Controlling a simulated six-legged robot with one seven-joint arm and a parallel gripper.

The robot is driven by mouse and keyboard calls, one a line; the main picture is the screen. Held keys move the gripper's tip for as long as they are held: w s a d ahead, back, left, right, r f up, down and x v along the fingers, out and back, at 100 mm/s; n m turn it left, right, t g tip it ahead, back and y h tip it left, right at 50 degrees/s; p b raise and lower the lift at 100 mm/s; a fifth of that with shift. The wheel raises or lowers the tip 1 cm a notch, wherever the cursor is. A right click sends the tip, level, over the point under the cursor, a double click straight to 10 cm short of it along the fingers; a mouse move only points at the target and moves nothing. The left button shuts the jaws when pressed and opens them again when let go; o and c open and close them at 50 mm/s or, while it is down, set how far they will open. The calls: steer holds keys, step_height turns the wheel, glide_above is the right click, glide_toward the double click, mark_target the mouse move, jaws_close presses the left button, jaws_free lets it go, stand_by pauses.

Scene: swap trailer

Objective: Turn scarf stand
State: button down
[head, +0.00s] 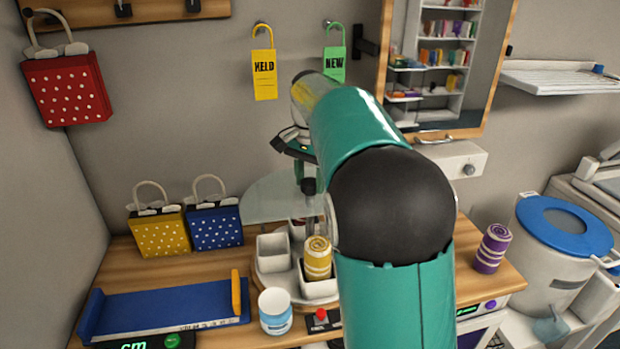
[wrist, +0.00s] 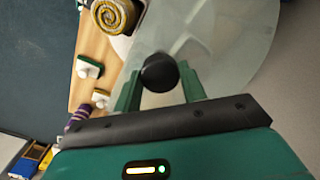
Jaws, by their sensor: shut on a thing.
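The scarf stand (head: 272,287) is a round base on the wooden counter with several white square cups. A yellow striped rolled scarf (head: 318,258) sits in the front cup; a rolled scarf also shows in the wrist view (wrist: 116,14). A clear panel (head: 268,198) rises from the stand; it fills much of the wrist view (wrist: 225,50). A black knob (wrist: 159,72) tops the stand's post. My gripper (wrist: 160,88) is shut on this knob, with a green finger on each side. In the head view my arm hides the stand's right side.
A purple rolled scarf (head: 492,248) stands on the counter at right. A blue tray (head: 165,308) lies left. Yellow (head: 160,234) and blue (head: 214,227) bags stand behind it.

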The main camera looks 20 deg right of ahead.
steer(key=c, duration=0.8)
jaws_free()
step_height(320, 180, up, 14)
steer(key=shift+f, duration=0.1)
